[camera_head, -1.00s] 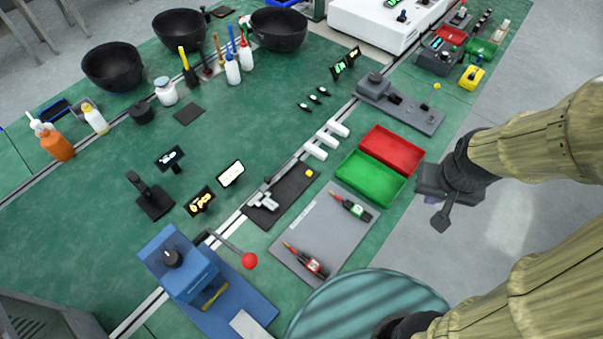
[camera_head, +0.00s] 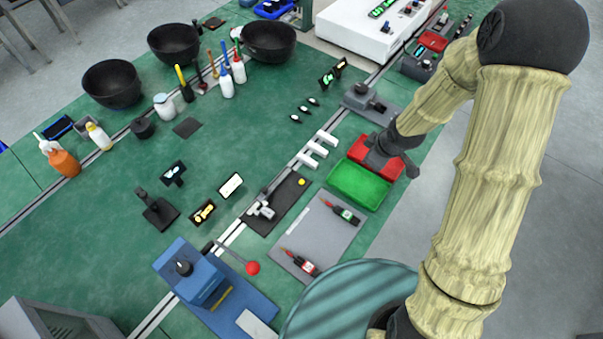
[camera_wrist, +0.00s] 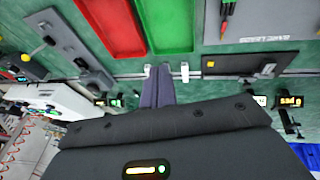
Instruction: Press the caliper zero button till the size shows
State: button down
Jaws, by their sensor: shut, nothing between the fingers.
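The caliper (camera_head: 262,209) is a small grey tool at the near end of a black mat (camera_head: 283,203), and a yellow round spot (camera_head: 301,182) sits at the mat's far end. In the wrist view the mat (camera_wrist: 237,63) and the yellow spot (camera_wrist: 211,64) show right of my fingers. My gripper (camera_head: 411,171) is shut and empty, above the red and green trays and well apart from the caliper. Its fingers (camera_wrist: 158,72) point at the bench in the wrist view. Which part is the zero button is too small to tell. A lit white screen (camera_head: 231,185) stands left of the mat.
The red tray (camera_head: 362,152) and green tray (camera_head: 360,187) lie under my gripper. A grey pad (camera_head: 318,229) holds two red-tipped probes. A blue press (camera_head: 205,280) with a red-knobbed lever stands near the mat.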

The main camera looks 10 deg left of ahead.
jog(key=w+a+f+n+y+p, duration=0.1)
jog(key=a+f+n+y+p, duration=0.25)
jog(key=a+n, duration=0.35)
jog(key=n+g+y+p, duration=0.2)
jog(key=n+y+p, duration=0.1)
jog(key=n+p, duration=0.1)
send_over(302, 182)
jog(key=d, duration=0.1)
notch_tip(302, 182, down, 2)
jog(key=shift+w+f, duration=0.1)
jog(key=shift+f, duration=0.05)
jog(key=shift+w, duration=0.1)
jog(key=f+b, duration=0.2)
jog(key=f, duration=0.1)
jog(key=f+b, duration=0.2)
jog(key=f, duration=0.2)
jog(key=shift+s+f+b, duration=0.2)
jog(key=shift+f+b, duration=0.65)
jog(key=shift+f, duration=0.05)
